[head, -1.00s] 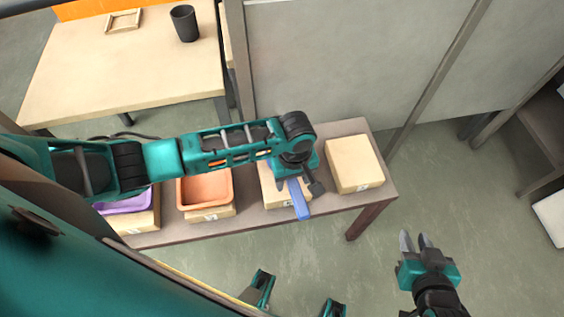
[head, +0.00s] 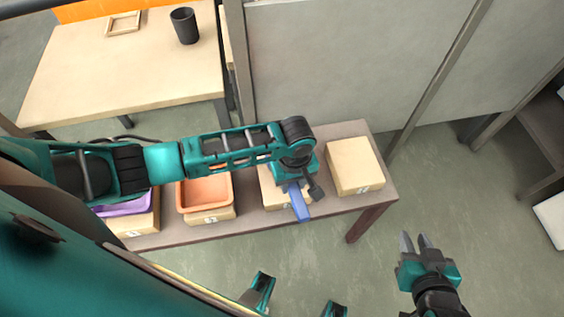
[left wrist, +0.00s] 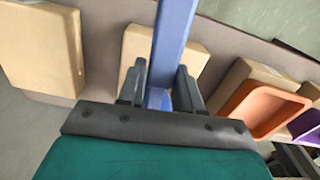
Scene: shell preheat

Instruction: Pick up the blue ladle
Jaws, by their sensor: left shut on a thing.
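The blue ladle (head: 299,203) is a long blue bar-like shape at my left gripper (head: 300,190), over a tan block on the bench. In the left wrist view the ladle (left wrist: 173,45) runs up from between the two fingers of my left gripper (left wrist: 160,88), which is shut on it. Much of the ladle is hidden by the gripper and wrist in the head view. I cannot tell whether it touches the block below. My right gripper (head: 420,242) is apart, over the floor at the lower right, with its fingers spread and empty.
The bench (head: 270,225) holds a row of tan blocks, including an empty-topped one (head: 354,165) at the right. An orange tray (head: 205,190) and a purple tray (head: 124,204) sit on blocks to the left. A table with a dark cup (head: 185,25) stands behind.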

